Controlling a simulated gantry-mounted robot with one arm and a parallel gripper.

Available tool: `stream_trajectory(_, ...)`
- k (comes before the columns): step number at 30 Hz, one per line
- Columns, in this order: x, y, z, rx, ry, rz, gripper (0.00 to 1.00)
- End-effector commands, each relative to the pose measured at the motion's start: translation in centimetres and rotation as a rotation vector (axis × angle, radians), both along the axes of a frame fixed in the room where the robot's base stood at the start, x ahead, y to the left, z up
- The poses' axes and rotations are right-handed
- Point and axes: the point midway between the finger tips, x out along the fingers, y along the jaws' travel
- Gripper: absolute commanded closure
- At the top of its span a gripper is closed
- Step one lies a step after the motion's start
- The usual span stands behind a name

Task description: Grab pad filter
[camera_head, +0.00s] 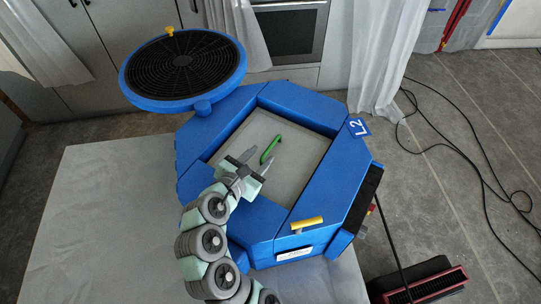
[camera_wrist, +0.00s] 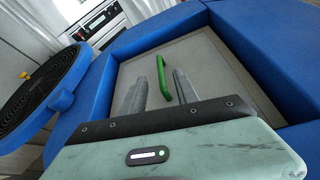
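The pad filter (camera_head: 302,168) is a flat grey panel set in the square recess of a blue octagonal machine. It also shows in the wrist view (camera_wrist: 215,60). A green handle (camera_head: 270,149) stands on the panel. My gripper (camera_head: 258,155) is open over the panel, its fingertips pointing towards the handle from the lower left. In the wrist view, one leg of the green handle (camera_wrist: 166,82) shows between my two grey fingers (camera_wrist: 160,77). Whether the fingers touch it or remain short of it, I cannot tell. Nothing is held.
Blue walls (camera_head: 300,100) rise around the recess. A round lid with a black grille (camera_head: 182,64) stands open at the upper left. A yellow T-shaped knob (camera_head: 307,224) is on the front edge. The grey table (camera_head: 100,215) is clear at left. Black cables lie on the floor at right.

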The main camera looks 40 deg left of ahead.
Motion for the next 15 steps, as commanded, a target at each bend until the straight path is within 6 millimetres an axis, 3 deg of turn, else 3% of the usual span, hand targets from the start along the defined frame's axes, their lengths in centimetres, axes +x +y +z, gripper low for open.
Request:
stream_trajectory(3, 1.7, 0.4, -1.3, 0.003, -0.001, -0.004, 0.64)
stream_trajectory(7, 3.2, 0.9, -1.3, 0.003, 0.004, -0.002, 0.64)
stream_trajectory(15, 4.5, 1.4, -1.7, 0.005, 0.002, 0.001, 0.64)
